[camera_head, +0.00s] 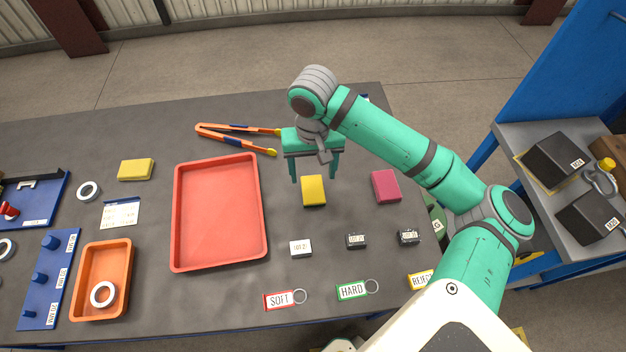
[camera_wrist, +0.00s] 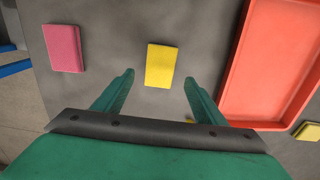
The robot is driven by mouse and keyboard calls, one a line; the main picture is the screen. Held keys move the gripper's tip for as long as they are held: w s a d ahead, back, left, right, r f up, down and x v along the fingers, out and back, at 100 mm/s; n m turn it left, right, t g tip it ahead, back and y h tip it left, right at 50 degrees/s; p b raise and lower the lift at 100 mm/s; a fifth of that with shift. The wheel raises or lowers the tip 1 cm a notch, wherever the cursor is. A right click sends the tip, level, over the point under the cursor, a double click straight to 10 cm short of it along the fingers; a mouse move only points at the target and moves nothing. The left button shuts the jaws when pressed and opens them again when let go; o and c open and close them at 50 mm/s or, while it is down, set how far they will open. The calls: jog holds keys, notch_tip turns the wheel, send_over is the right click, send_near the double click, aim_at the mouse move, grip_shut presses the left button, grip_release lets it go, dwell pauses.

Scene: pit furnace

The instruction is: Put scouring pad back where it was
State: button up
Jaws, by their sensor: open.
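A yellow pad (camera_head: 313,191) lies flat on the grey table, right of the red tray; it also shows in the wrist view (camera_wrist: 160,66). A pink pad (camera_head: 386,186) lies to its right, and appears on the left in the wrist view (camera_wrist: 63,48). Another yellow pad (camera_head: 136,170) lies left of the tray. Which of these is the scouring pad I cannot tell. My gripper (camera_head: 314,179) is open and empty, pointing down, apparently above the table by the middle yellow pad. In the wrist view that pad appears in line with the gap between my fingertips.
The red tray (camera_head: 176,215) is empty. Orange tongs (camera_head: 235,136) lie behind it. Small labelled blocks (camera_head: 301,248) and SOFT (camera_head: 281,300) and HARD (camera_head: 352,291) tags lie in front. An orange bin (camera_head: 125,252) holds a white ring. Bare table surrounds the middle yellow pad.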

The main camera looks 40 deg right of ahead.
jog(key=shift+r, duration=2.6)
